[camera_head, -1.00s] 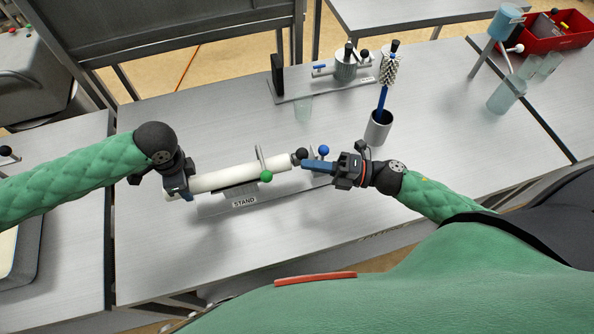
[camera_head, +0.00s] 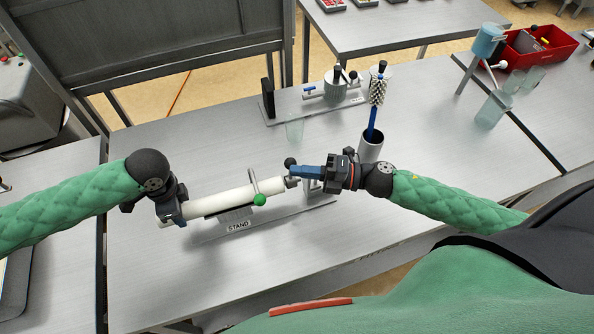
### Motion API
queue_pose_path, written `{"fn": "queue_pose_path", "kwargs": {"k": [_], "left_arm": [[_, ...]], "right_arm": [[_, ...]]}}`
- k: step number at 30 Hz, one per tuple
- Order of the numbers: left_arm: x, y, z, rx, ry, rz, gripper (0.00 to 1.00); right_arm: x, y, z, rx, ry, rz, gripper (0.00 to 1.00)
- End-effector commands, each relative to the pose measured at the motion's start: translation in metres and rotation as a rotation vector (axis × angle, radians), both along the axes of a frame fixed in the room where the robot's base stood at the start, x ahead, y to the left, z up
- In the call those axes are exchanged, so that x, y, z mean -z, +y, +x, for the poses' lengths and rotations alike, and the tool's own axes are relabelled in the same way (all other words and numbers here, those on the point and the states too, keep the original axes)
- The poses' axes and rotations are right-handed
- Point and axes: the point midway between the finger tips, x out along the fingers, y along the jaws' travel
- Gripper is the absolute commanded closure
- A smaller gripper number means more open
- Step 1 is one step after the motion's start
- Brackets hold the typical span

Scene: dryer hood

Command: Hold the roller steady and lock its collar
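The white roller (camera_head: 240,198) lies in a cradle on the flat metal stand (camera_head: 262,223), under a bracket with a green ball knob (camera_head: 260,200). My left gripper (camera_head: 176,212) is around the roller's left end and looks shut on it; a short bit of the end shows beyond the fingers. At the roller's right end is a grey metal part (camera_head: 292,182), perhaps the collar, with a dark ball (camera_head: 290,162) near it. My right gripper (camera_head: 298,172) has its blue fingers beside these parts. Its finger gap is not visible, and I cannot tell whether it touches them.
A metal cup (camera_head: 371,147) with a blue-handled brush (camera_head: 376,95) stands close behind my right gripper. A red bin (camera_head: 538,48) is far right. The front of the table is clear.

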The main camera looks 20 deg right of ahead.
Motion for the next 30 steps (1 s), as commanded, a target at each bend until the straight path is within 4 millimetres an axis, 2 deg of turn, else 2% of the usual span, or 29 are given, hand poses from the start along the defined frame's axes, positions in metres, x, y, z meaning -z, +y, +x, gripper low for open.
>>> {"fn": "queue_pose_path", "kwargs": {"k": [14,30], "left_arm": [[0.000,0.000,0.000,0.000,0.000,0.000,0.93],[0.000,0.000,0.000,-0.001,0.000,0.000,0.93]], "right_arm": [[0.000,-0.005,-0.002,0.001,-0.001,0.000,1.00],[-0.003,-0.052,-0.024,0.001,0.003,-0.001,1.00]]}}
